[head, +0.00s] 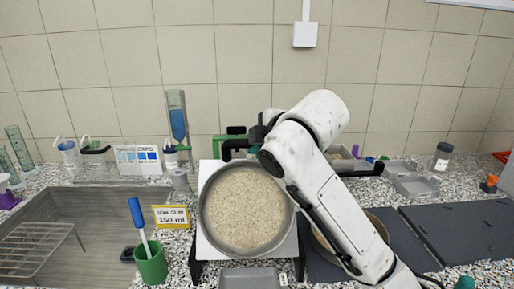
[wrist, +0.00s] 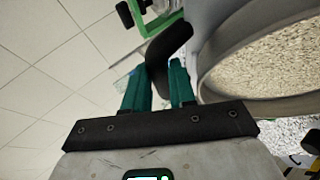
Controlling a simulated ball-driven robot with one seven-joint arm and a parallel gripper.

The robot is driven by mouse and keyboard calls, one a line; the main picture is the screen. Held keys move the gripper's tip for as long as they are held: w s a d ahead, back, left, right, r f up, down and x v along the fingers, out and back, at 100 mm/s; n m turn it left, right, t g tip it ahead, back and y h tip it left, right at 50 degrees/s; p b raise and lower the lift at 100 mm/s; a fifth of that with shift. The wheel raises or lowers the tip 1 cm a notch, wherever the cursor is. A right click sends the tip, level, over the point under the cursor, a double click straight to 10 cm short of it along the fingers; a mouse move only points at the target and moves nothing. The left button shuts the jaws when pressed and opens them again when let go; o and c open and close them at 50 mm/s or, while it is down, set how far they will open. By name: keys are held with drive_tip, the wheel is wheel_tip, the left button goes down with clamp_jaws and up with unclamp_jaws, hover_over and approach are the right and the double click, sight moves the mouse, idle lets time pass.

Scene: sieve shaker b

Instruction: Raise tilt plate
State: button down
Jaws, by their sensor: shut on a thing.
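A white plate (head: 208,172) stands on dark legs at the centre of the counter in the head view. A round metal pan (head: 203,222) full of pale grains sits over it, with its open top facing me. I cannot tell the plate's exact tilt. My gripper (head: 256,141) is at the pan's far edge, partly hidden behind my arm. In the wrist view, the teal fingers of my gripper (wrist: 159,84) are shut on a black curved handle (wrist: 170,45) beside the pan's wall (wrist: 205,55). What the handle is fixed to is unclear.
A sink (head: 100,205) with a wire rack lies at the left. A green cup (head: 151,264) with a blue-handled brush and a yellow label card (head: 171,216) stand left of the plate. A grey tray (head: 250,278) is in front. Dark mats (head: 465,230) lie right.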

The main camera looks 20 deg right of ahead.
drive_tip(key=shift+s, duration=0.1)
idle(0.4)
drive_tip(key=c, duration=1.2)
unclamp_jaws()
drive_tip(key=shift+s+r, duration=0.1)
drive_tip(key=v, duration=1.1)
drive_tip(key=shift+b, duration=0.35)
